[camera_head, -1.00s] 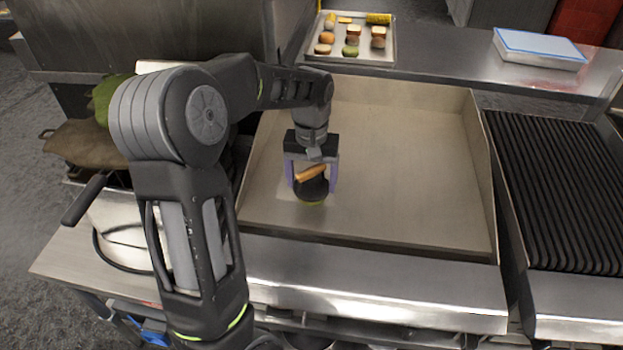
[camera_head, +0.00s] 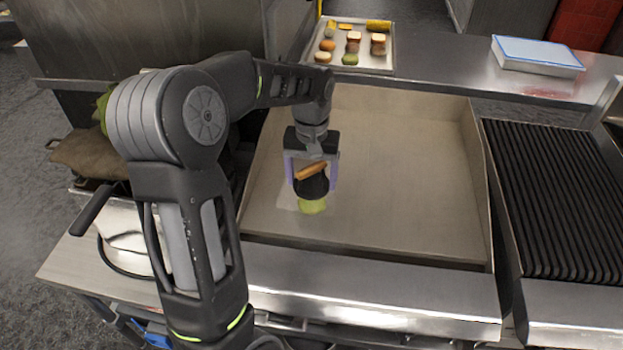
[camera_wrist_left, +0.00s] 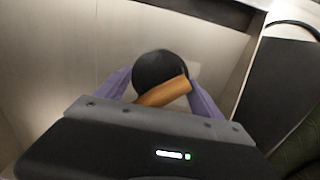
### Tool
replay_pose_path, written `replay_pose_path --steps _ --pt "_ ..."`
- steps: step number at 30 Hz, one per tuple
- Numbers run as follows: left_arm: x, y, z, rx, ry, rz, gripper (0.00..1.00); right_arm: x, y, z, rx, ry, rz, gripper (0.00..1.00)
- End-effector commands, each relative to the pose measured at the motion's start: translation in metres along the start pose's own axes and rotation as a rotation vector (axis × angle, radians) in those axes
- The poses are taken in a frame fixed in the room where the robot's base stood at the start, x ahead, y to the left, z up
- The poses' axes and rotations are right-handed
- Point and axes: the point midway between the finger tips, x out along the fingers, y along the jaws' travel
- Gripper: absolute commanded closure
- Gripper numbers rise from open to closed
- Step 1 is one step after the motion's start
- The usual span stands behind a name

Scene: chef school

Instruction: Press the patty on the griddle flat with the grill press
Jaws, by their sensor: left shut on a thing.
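The griddle (camera_head: 400,175) is a wide pale metal plate with raised walls. My left gripper (camera_head: 312,180) is over its left front part, shut on the grill press (camera_head: 312,187), a round black plate with a wooden handle. The press also shows in the left wrist view (camera_wrist_left: 160,68), with its orange-brown handle between the purple fingers. A flat yellow-green round piece (camera_head: 312,206), which may be the patty, lies on the griddle just in front of and partly under the press. The press looks raised a little above it. My right gripper is not in view.
A tray (camera_head: 391,62) with several food pieces stands on the shelf behind the griddle. A white-and-blue box (camera_head: 538,55) is farther right. A ribbed black grill (camera_head: 560,200) adjoins on the right. A metal pot with a black handle (camera_head: 92,208) stands left. The griddle's right side is bare.

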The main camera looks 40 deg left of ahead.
Motion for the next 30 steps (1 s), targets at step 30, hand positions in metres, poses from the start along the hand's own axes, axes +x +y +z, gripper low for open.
replay_pose_path --steps 30 --pt "-0.049 0.001 -0.001 0.0 0.005 0.002 0.96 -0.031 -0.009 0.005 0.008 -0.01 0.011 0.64"
